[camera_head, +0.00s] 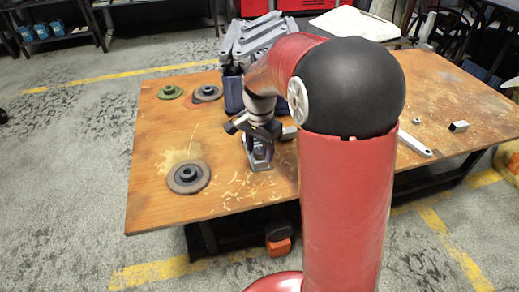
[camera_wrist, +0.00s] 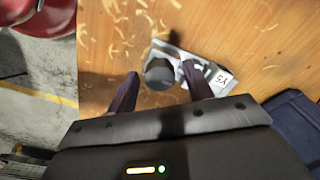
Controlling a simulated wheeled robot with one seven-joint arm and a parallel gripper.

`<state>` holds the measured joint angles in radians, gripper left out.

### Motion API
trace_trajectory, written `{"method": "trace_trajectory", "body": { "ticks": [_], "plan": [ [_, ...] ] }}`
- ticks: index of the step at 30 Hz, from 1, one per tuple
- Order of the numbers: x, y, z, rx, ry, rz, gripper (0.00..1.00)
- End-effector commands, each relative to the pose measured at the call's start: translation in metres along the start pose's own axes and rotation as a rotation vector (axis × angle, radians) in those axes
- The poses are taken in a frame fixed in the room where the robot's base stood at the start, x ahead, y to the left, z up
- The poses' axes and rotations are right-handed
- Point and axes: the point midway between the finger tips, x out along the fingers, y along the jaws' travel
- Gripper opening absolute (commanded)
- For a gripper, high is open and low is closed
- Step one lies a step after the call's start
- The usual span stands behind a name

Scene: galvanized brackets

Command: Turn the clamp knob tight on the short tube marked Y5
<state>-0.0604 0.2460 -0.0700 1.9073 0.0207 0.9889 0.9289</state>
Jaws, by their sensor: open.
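The grey metal piece (camera_wrist: 172,50) with a white Y5 label (camera_wrist: 222,78) lies on the wooden table in the wrist view. A dark round clamp knob (camera_wrist: 159,71) is on its left side. My gripper (camera_wrist: 160,72) is open, with one finger left of the knob and one to its right. I cannot tell whether either finger touches the knob. In the head view the grey piece (camera_head: 260,160) is under my gripper (camera_head: 256,138), near the table's front edge. The knob is hidden there by my gripper.
Stacked grey brackets (camera_head: 262,35) stand behind my arm. A grey bar (camera_head: 414,144) and small metal block (camera_head: 459,127) lie right.

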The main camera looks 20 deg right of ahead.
Motion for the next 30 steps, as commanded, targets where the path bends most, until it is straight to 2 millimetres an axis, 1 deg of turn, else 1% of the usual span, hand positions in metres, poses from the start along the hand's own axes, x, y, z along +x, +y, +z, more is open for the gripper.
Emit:
{"method": "trace_trajectory", "body": {
  "ticks": [30],
  "plan": [
    [-0.0012, 0.0007, -0.0004, -1.168, -0.002, 0.001, 0.51]
  ]
}}
